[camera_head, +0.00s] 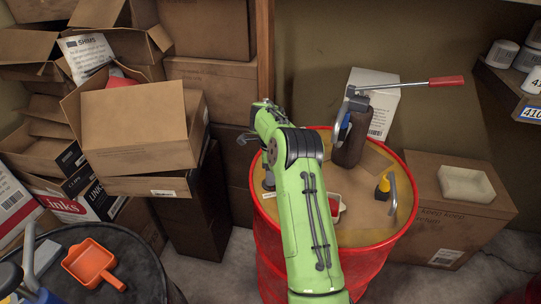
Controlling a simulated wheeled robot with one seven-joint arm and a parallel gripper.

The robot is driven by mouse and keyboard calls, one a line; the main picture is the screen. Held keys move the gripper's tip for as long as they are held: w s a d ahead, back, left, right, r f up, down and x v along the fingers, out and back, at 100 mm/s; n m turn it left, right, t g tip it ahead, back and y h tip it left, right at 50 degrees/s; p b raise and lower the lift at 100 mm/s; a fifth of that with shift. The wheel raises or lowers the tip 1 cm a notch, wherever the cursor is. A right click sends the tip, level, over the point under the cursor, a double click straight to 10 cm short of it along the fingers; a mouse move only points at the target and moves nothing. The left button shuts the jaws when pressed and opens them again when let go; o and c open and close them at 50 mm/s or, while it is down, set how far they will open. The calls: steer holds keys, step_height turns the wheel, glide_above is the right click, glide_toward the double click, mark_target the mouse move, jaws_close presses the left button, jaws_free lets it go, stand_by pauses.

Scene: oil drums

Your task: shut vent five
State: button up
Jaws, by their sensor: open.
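I cannot make out a vent marked five in this view. A red oil drum (382,236) stands in the middle with several items on its top. Among them is a dark brown cylinder (350,142) with a metal lever ending in a red handle (446,81). A yellow and black knob (383,187) with a bent metal handle (393,195) stands at the right of the top. My green arm reaches over the drum. My gripper (245,139) is at the drum's far left edge, small and partly hidden by the arm; its jaws are open and nothing shows in them.
A black drum (142,270) at lower left carries an orange scoop (93,264). Cardboard boxes (140,120) pile up at left. A box (455,222) with a white tray (466,184) stands right. A shelf (508,88) holds white tubs. A small red-and-white item (336,208) lies beside my arm.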

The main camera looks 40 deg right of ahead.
step_height(320, 180, up, 13)
steer(key=p, duration=0.3)
steer(key=shift+r, duration=0.2)
steer(key=s+a+r+n+t+h, duration=0.2)
steer(key=s+a+r+n, duration=0.85)
steer(key=a+r, duration=0.35)
steer(key=s+a+f+n+t, duration=0.1)
steer(key=s+a+n, duration=0.2)
steer(key=s+n, duration=0.2)
steer(key=s+a+f+n+t+y, duration=0.1)
steer(key=s+a+n, duration=0.2)
steer(key=s, duration=0.5)
steer(key=s+a+f+n+t+y, duration=0.1)
steer(key=s+a+f+n, duration=0.1)
steer(key=s+a+n, duration=0.2)
steer(key=s+n, duration=0.2)
steer(key=s, duration=0.1)
steer(key=shift+n+t, duration=0.3)
steer(key=shift+n, duration=0.05)
steer(key=shift+s, duration=0.1)
